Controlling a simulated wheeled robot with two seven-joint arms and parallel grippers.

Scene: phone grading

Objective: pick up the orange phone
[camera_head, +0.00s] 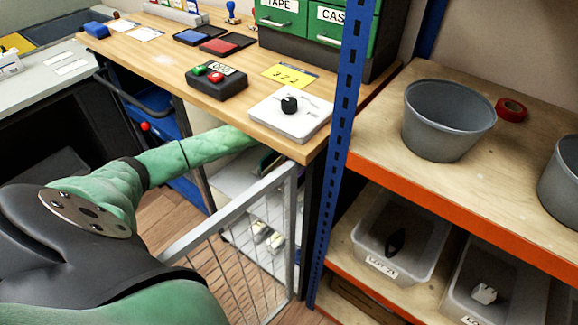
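I see no orange phone in the head view. A green-sleeved arm of mine comes in from the lower left and reaches to the front edge of the wooden bench (165,62). Its far end passes out of sight at the bench edge, so its gripper is hidden. No other gripper shows.
On the bench are a black button box (217,82), a white device with a black knob (290,114), and a yellow card (289,75). A blue rack post (335,150), a wire gate (235,245), a grey bucket (446,118) and a labelled bin (398,235) stand right.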

